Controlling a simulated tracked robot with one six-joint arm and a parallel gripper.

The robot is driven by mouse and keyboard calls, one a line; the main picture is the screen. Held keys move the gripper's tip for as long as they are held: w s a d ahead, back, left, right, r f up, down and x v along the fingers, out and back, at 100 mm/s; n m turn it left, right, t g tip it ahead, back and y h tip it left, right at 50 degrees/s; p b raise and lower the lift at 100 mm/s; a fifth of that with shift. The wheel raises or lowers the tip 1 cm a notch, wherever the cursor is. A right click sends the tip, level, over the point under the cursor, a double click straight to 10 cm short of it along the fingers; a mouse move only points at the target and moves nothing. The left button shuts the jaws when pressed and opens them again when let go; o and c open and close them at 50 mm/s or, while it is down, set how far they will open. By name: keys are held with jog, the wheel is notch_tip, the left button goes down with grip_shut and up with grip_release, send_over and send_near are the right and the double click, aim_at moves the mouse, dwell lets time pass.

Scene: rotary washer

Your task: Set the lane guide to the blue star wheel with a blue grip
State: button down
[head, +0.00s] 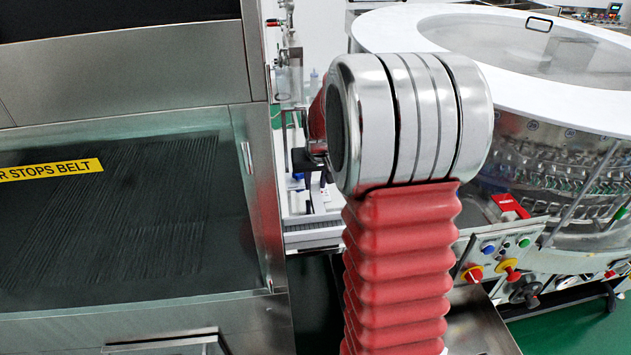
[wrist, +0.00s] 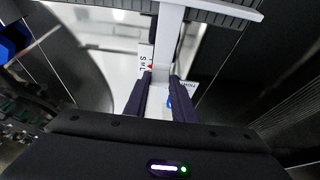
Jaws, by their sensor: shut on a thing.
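In the wrist view my gripper (wrist: 160,79) has its two dark fingers on either side of a white upright bar (wrist: 168,40) and is shut on it. The bar joins a wide crosspiece (wrist: 215,10) with a ribbed dark edge at the top; it may be the lane guide. A white scale (wrist: 146,58) with letters and a red pointer sits beside the bar. My arm hides much of the work area in the head view.
In the head view a dark belt (head: 110,220) behind a metal frame lies at left. A round washer with a white top rim (head: 395,28) stands at right. Its control panel (head: 500,262) has coloured buttons and knobs. Metal walls stand close around my gripper in the wrist view.

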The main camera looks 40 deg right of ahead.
jog(key=shift+s+a, duration=0.35)
jog(key=shift+s, duration=0.4)
jog(key=c, duration=1.5)
grip_release()
jog(key=v, duration=1.3)
jog(key=shift+s+r, duration=0.2)
jog(key=shift+r, duration=0.1)
